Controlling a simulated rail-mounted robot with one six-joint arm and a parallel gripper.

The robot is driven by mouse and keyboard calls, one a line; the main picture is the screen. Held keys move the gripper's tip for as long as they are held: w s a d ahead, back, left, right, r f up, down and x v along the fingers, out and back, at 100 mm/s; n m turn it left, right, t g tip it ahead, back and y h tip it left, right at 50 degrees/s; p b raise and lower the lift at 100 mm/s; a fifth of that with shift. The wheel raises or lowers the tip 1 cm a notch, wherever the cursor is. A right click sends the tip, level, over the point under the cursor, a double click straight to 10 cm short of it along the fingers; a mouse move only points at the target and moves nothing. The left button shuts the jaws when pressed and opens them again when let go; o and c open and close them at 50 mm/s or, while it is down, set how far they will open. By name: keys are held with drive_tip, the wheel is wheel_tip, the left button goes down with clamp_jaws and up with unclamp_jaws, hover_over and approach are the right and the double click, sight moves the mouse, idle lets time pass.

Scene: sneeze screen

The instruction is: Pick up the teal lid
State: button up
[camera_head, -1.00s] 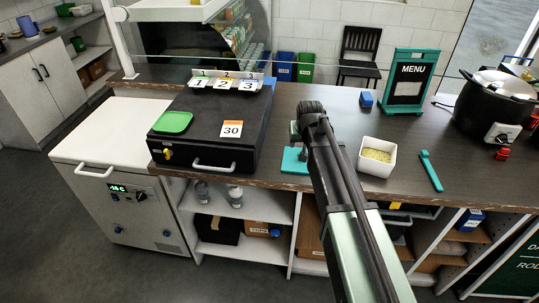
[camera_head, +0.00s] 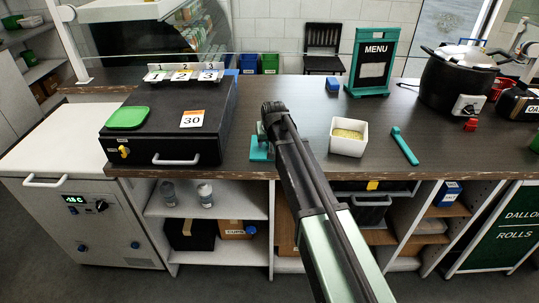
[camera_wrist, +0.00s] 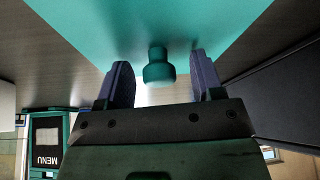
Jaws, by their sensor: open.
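The teal lid (camera_head: 259,153) lies on the dark counter, to the right of the black box; my arm hides much of it in the head view. In the wrist view its flat teal plate (camera_wrist: 160,20) fills the top middle, and its round knob (camera_wrist: 158,72) points toward my gripper (camera_wrist: 160,58). My gripper is open, with one finger on each side of the knob. In the head view my arm covers the fingers.
A black box (camera_head: 170,148) with a green square piece (camera_head: 128,117) and a 30 card stands left. A white tub (camera_head: 348,145) and a teal-handled tool (camera_head: 405,147) lie right. A menu stand (camera_head: 373,62), black pot (camera_head: 450,85) and clear screen stand behind.

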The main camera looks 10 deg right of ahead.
drive_tip(key=shift+r, duration=0.1)
drive_tip(key=c, duration=1)
